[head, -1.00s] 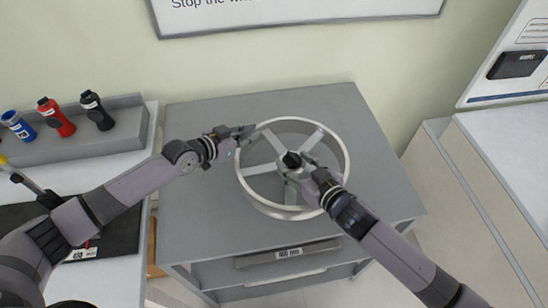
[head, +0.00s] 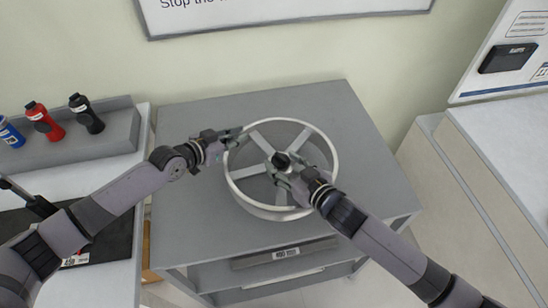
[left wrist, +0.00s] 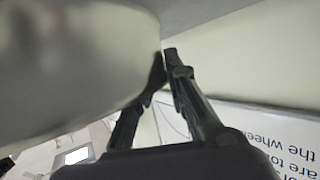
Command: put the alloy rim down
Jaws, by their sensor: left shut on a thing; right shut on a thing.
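The alloy rim (head: 331,178) is a silver, spoked wheel over the middle of the grey table (head: 375,200). It looks about level; I cannot tell whether it touches the tabletop. My left gripper (head: 236,137) is shut on its outer edge at the upper left. My right gripper (head: 277,172) is shut on it near the dark hub in the centre. In the left wrist view the rim (left wrist: 70,65) fills the upper left as a blurred curved surface, beside the fingers of my left gripper (left wrist: 165,75).
A side bench at the left carries a grey rack (head: 120,125) with black, red and blue bottles. A white-topped counter (head: 500,140) stands at the right. The table has a lower shelf with a labelled grey box (head: 300,252). Bare tabletop surrounds the rim.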

